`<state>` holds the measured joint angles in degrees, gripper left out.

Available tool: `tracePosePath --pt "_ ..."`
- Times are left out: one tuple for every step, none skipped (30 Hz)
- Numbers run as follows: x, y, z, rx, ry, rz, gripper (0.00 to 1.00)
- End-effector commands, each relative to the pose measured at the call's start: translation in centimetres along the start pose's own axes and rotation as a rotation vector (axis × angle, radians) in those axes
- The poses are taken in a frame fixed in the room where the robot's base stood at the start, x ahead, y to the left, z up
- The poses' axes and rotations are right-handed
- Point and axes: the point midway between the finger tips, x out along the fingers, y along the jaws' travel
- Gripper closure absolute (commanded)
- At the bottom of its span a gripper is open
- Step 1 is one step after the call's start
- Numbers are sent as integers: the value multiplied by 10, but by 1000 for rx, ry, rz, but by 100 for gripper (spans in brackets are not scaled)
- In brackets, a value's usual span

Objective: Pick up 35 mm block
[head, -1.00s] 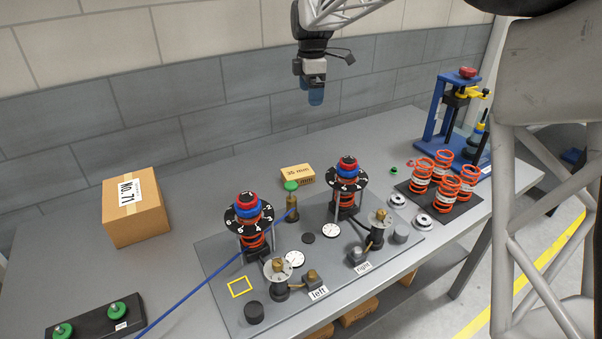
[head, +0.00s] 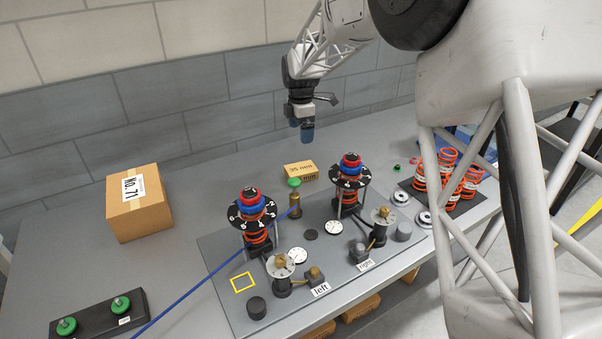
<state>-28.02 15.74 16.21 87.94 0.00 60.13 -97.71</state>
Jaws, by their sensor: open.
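The 35 mm block (head: 300,170) is a small tan block with "35 mm" printed on it. It lies on the grey table at the back edge of the fixture plate, between the two spring towers. My gripper (head: 307,135) has blue fingertips and points down. It is open and empty, and appears above the block in the picture, apart from it. How high it is above the table I cannot tell.
The left spring tower (head: 253,220) and right spring tower (head: 349,185) stand on the fixture plate (head: 215,245). A green-topped brass post (head: 295,200) stands close in front of the block. A cardboard box (head: 137,203) is at left. A blue cable (head: 195,290) crosses the plate.

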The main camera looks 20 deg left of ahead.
Motion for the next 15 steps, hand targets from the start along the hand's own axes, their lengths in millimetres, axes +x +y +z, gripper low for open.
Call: tracePosePath --pt "19 0 0 0 1 -4 0" --pt "27 0 0 0 0 -3 0" --pt "40 0 0 0 0 -3 0" --pt "48 0 0 0 0 -3 0" --pt "54 0 0 0 0 -3 0" --pt "64 0 0 0 0 -2 0" --pt "69 0 0 0 0 -2 0" --pt "73 0 0 0 0 -2 0" --pt "76 0 0 0 0 -1 0" --pt "78 0 0 0 0 0 0" --pt "79 0 0 0 0 1 0" --pt "79 0 0 0 0 1 0" --pt "79 0 0 0 0 2 0" --pt "79 0 0 0 0 1 0" --pt "79 0 0 0 0 1 0"
